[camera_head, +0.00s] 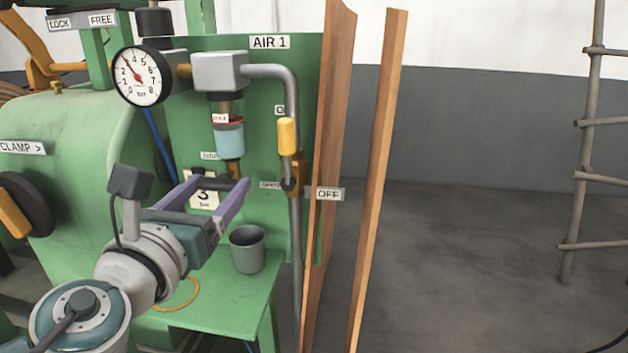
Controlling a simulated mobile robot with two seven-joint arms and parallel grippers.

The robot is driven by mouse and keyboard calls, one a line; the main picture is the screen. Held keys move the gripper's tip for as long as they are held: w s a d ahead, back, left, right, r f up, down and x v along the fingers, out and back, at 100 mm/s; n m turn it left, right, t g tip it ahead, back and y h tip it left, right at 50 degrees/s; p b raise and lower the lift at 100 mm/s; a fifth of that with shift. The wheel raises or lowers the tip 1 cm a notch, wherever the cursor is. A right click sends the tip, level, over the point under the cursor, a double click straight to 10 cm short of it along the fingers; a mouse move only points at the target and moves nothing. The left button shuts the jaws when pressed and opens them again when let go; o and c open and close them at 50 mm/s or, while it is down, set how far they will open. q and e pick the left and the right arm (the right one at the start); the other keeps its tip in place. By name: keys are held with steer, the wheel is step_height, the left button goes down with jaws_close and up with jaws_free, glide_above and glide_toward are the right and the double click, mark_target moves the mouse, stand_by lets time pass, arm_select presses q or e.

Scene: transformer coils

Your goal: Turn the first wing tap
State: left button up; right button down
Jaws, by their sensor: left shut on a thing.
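The wing tap (228,184) is a dark crossbar under the brass stem of the filter bowl (229,140) on the green AIR 1 panel. My left gripper (221,181) reaches up from the lower left. Its two purple fingers stand on either side of the dark wing and are shut on it. The fingers hide part of the wing's ends, so its exact angle is hard to tell. My right gripper is not in view.
A gauge (143,76) sits at the upper left. A yellow-handled valve (287,136) is on the grey pipe to the right. A grey cup (247,250) stands on the green shelf below. Wooden posts (378,180) rise right of the panel; open floor lies beyond.

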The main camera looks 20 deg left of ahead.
arm_select(q)
steer(key=shift+c, duration=0.8)
steer(key=n+b, duration=0.1)
steer(key=n, duration=0.3)
steer(key=shift+n, duration=0.4)
steer(key=n+b, duration=0.1)
steer(key=n, duration=0.3)
steer(key=shift+n+b, duration=0.3)
steer(key=n, duration=0.4)
steer(key=shift+n+b, duration=0.3)
steer(key=shift+b, duration=0.05)
steer(key=shift+n, duration=1.9)
steer(key=o, duration=1.3)
